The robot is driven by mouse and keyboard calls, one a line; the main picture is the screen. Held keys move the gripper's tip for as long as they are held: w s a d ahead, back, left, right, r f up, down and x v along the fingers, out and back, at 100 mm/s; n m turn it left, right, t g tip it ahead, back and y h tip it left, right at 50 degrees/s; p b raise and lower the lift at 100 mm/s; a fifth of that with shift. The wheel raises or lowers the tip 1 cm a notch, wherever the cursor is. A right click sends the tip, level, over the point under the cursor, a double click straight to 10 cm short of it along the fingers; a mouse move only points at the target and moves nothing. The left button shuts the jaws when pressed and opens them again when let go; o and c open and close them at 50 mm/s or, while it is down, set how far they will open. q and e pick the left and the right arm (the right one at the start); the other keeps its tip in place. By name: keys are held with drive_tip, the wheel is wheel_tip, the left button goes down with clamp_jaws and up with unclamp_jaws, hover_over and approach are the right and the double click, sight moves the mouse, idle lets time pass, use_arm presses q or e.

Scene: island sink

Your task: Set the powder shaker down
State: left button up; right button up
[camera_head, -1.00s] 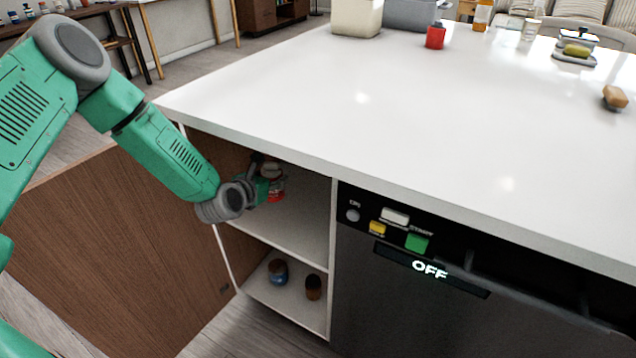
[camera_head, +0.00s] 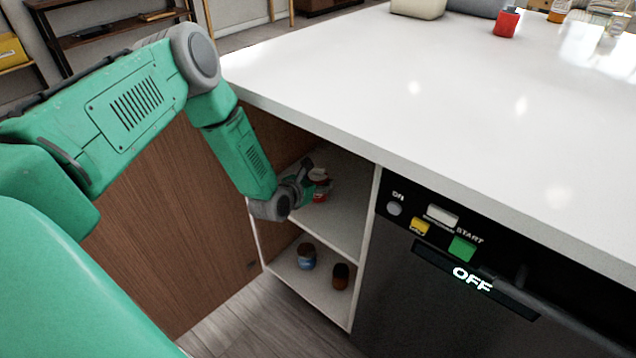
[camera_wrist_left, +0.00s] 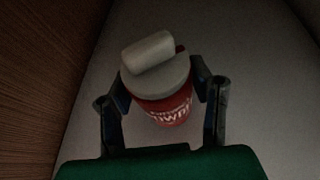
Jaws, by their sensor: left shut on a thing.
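The powder shaker (camera_head: 321,187) is a red container with a whitish lid, inside the open cabinet on its upper shelf level. In the left wrist view the shaker (camera_wrist_left: 165,103) shows its pale lid and white lettering on red. My left gripper (camera_head: 308,184) reaches into the cabinet and is shut on the shaker; in the left wrist view its fingers (camera_wrist_left: 162,98) sit on both sides of it. Whether the shaker's base touches the upper shelf (camera_head: 335,222) is hard to tell. My right gripper is not in view.
The lower shelf (camera_head: 318,296) holds a blue-and-brown jar (camera_head: 306,256) and a dark brown jar (camera_head: 340,276). The open wooden door (camera_head: 170,230) is at left. A dishwasher (camera_head: 450,290) stands to the right. The white countertop (camera_head: 430,130) overhangs the cabinet, with a red bottle (camera_head: 506,22) far back.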

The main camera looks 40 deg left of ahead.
use_arm(q)
drive_tip(key=o, duration=1.4)
drive_tip(key=shift+r, duration=0.1)
